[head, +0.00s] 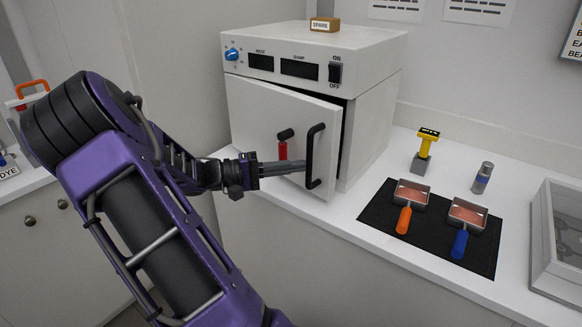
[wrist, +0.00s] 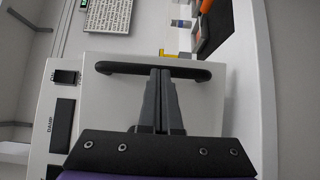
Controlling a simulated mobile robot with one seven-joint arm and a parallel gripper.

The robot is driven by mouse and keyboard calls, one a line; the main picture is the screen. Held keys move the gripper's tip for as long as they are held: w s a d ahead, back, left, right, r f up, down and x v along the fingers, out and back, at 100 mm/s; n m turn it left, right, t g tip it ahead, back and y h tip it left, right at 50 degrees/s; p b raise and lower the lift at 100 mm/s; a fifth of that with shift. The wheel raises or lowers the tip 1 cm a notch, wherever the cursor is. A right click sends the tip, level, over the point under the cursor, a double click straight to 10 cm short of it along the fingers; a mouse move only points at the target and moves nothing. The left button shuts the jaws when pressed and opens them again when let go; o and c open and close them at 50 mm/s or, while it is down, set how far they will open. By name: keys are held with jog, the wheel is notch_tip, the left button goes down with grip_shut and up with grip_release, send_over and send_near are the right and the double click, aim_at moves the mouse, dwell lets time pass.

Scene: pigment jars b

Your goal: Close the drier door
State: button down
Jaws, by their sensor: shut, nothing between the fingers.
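The drier (head: 375,110) is a white box on the counter. Its door (head: 262,112) stands a little ajar, with a dark gap along its right edge and top. A black bar handle (head: 312,155) is upright on the door's right side; it also shows in the wrist view (wrist: 112,67). My gripper (head: 302,167) is shut and empty, its fingertips at the handle from the front left. In the wrist view the fingertips (wrist: 160,72) overlap the middle of the handle; I cannot tell whether they touch it.
A red and black fitting (head: 283,146) shows at the door front, close above my fingers. Right of the drier are a yellow-handled tool (head: 426,145), a small jar (head: 482,178) and a black mat (head: 375,213) with two scoops. A SPARE block (head: 324,24) sits on top.

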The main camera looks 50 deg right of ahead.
aim_at(319, 156)
jog(key=d, duration=0.2)
jog(key=s+d, duration=0.1)
jog(key=d, duration=0.2)
jog(key=shift+d+b, duration=0.35)
jog(key=shift+b, duration=0.05)
jog(key=shift+d+r, duration=0.1)
jog(key=shift+r, duration=0.05)
jog(key=shift+s, duration=0.1)
